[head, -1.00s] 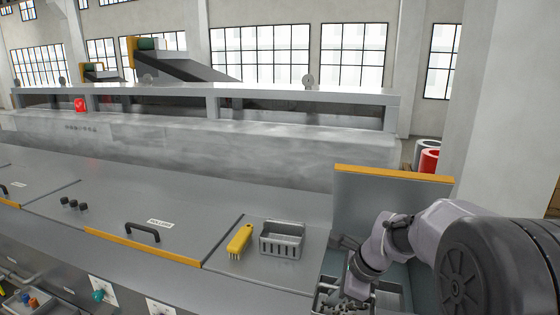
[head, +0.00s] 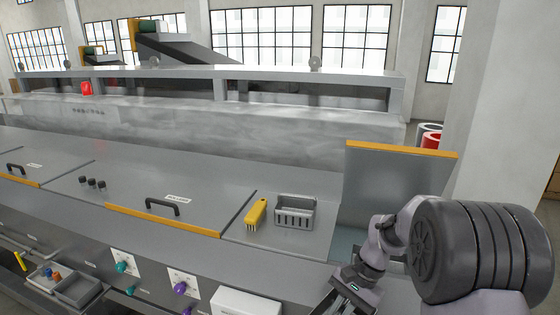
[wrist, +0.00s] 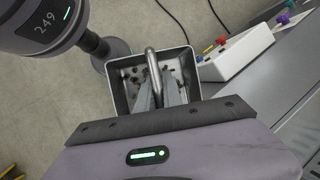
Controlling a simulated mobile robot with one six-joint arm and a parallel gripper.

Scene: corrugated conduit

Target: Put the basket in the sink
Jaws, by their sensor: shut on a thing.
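My gripper (wrist: 160,82) is shut on the bar handle of a square metal basket (wrist: 123,84), seen from above in the wrist view. The basket holds small dark bits and hangs over the floor in front of the counter. In the head view my gripper (head: 350,298) is at the bottom edge, and the held basket is mostly or wholly out of frame. The sink recess (head: 346,243) shows partly below a raised lid (head: 395,190) with an orange edge; my arm hides much of it.
A grey slotted holder (head: 295,211) and a yellow brush (head: 256,213) stand on the counter left of the recess. A closed cover with a black handle (head: 168,204) lies further left. In the wrist view, a white control box (wrist: 236,50) is near the basket's right side.

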